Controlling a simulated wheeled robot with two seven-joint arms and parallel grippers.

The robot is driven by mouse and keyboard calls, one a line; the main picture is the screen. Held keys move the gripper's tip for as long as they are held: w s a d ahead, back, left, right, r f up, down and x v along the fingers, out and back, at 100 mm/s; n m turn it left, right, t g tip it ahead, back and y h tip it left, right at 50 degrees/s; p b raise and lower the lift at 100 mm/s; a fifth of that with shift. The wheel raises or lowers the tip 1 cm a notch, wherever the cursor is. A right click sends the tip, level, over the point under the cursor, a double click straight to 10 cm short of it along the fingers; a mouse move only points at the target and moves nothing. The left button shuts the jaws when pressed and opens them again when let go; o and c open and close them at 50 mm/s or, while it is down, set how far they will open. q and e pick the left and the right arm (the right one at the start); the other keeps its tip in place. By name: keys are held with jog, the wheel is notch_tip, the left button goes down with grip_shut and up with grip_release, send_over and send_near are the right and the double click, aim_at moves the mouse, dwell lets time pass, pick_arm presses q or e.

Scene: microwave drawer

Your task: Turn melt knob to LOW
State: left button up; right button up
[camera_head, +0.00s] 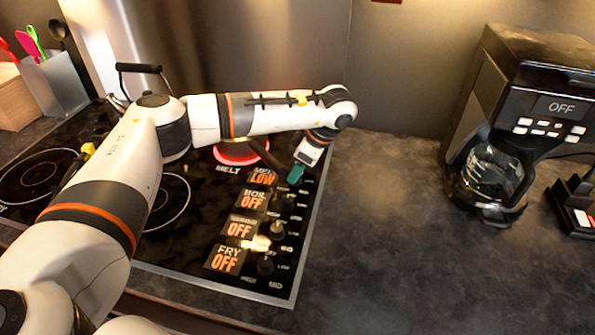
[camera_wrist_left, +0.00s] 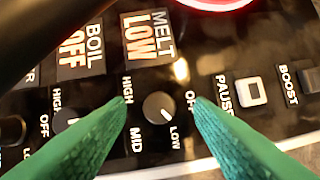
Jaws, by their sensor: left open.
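The melt knob (camera_wrist_left: 158,106) is a small dark round knob on the black cooktop panel. Its white pointer mark faces the lower right, towards the LOW label (camera_wrist_left: 174,138). The melt display (camera_head: 262,177) reads LOW, and it also reads MELT LOW in the left wrist view (camera_wrist_left: 148,37). My left gripper (camera_head: 295,175) has green fingers and points down at the panel. In the left wrist view its fingertips (camera_wrist_left: 160,103) are apart, one on each side of the knob, with visible gaps. The gripper hides the knob in the head view. My right gripper is not in view.
The melt burner (camera_head: 237,156) glows red behind my left forearm. The boil display (camera_head: 252,200) and the fry display (camera_head: 226,259) read OFF. Several other knobs line the panel below. A coffee maker (camera_head: 525,110) stands at the right. The counter (camera_head: 400,240) between is clear.

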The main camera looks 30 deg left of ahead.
pick_arm(q)
jog(key=b+v, duration=0.2)
jog(key=v, duration=0.8)
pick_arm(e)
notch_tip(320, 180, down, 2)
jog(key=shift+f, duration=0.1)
